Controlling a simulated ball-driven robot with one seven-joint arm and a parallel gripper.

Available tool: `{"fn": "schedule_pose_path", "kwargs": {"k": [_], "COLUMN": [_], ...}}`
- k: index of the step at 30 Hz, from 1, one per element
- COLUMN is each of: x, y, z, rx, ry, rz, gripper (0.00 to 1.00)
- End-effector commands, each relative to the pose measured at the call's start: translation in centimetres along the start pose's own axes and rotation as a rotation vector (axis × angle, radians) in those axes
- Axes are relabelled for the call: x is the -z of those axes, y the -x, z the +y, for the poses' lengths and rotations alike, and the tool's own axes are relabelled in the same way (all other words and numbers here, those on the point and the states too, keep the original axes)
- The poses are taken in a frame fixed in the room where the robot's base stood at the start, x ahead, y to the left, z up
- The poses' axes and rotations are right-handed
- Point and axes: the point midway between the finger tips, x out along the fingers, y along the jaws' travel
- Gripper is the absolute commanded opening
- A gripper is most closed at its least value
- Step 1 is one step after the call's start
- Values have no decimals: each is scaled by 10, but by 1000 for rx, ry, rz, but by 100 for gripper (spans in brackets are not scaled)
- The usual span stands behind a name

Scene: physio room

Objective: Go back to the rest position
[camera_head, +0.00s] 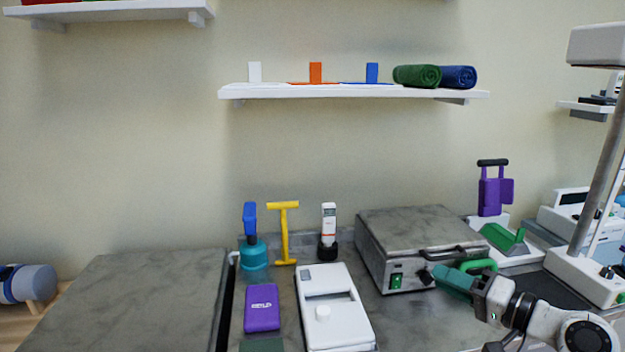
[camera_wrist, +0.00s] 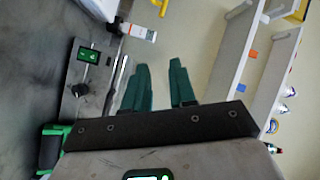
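My gripper (camera_head: 452,280) has two dark green fingers and is in front of the right part of the grey lidded box (camera_head: 420,235), near its green switch. In the head view it overlaps the box's front right edge; I cannot tell whether it touches. In the wrist view the fingers of my gripper (camera_wrist: 160,64) stand apart with nothing between them. That view also shows the box's green switch (camera_wrist: 88,55) and a dark knob to the left of the fingers.
A white device (camera_head: 340,325), a purple box (camera_head: 262,307), a teal bottle (camera_head: 254,255), a yellow T-shaped tool (camera_head: 285,235) and a white tube (camera_head: 329,222) stand left of the box. A purple holder (camera_head: 490,192) stands behind right. The left grey tabletop (camera_head: 130,300) is clear.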

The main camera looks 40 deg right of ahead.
Motion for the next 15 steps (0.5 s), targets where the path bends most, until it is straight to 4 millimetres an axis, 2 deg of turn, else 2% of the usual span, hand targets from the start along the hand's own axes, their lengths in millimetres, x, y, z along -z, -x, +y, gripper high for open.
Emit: {"fn": "schedule_pose_path", "kwargs": {"k": [1, 3, 5, 6, 9, 12, 15], "x": [-35, -78, -117, -144, -206, -250, -283], "y": [-16, -30, -38, -40, -36, -24, -9], "z": [12, 28, 42, 50, 68, 78, 86], "rx": [-63, -153, -229, -277, -386, -464, -521], "ry": [38, 110, 183, 238, 392, 538, 669], "rz": [-75, -171, -262, -325, -484, -613, -718], "gripper": [25, 25, 25, 25, 25, 25, 25]}}
